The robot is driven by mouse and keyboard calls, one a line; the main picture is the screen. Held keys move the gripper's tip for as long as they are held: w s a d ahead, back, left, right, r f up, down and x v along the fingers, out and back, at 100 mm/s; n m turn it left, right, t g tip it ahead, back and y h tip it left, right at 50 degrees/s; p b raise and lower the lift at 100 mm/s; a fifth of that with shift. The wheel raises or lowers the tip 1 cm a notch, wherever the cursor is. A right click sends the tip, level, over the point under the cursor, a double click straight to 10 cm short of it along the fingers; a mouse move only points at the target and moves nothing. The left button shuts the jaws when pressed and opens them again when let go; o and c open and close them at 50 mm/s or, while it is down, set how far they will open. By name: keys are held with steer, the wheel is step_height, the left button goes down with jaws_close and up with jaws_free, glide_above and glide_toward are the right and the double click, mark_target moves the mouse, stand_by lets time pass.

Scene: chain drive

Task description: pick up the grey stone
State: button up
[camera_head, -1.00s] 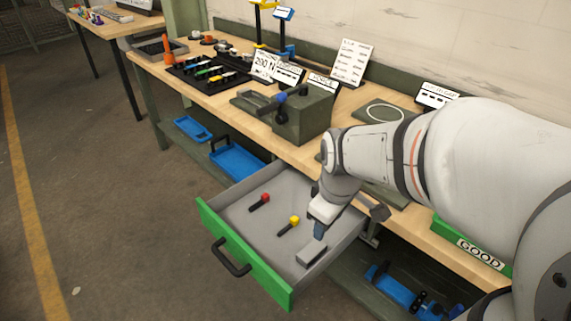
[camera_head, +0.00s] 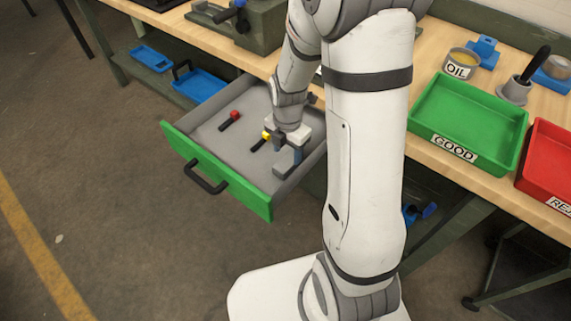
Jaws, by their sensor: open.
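The grey stone (camera_head: 283,172) lies in the open drawer (camera_head: 220,177), near its right side by the front. It is a small pale block, partly hidden by my fingers. My gripper (camera_head: 287,161) reaches down into the drawer over the stone, its two fingers apart, one on each side as far as I can see. I cannot tell whether a finger touches the stone.
A yellow-headed piece (camera_head: 267,136) lies just left of my gripper, and a red-headed piece (camera_head: 235,115) further left. The drawer walls are close on the right. A green GOOD tray (camera_head: 468,105) and a red tray (camera_head: 548,160) stand on the bench.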

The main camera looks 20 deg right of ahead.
mark_target(288, 161)
step_height(288, 161, down, 5)
steer(key=shift+w+f, duration=0.1)
steer(key=shift+f, duration=0.05)
steer(key=shift+c, duration=0.2)
steer(key=c, duration=1)
step_height(288, 161, up, 10)
steer(key=shift+r+p, duration=0.1)
steer(key=shift+p, duration=0.3)
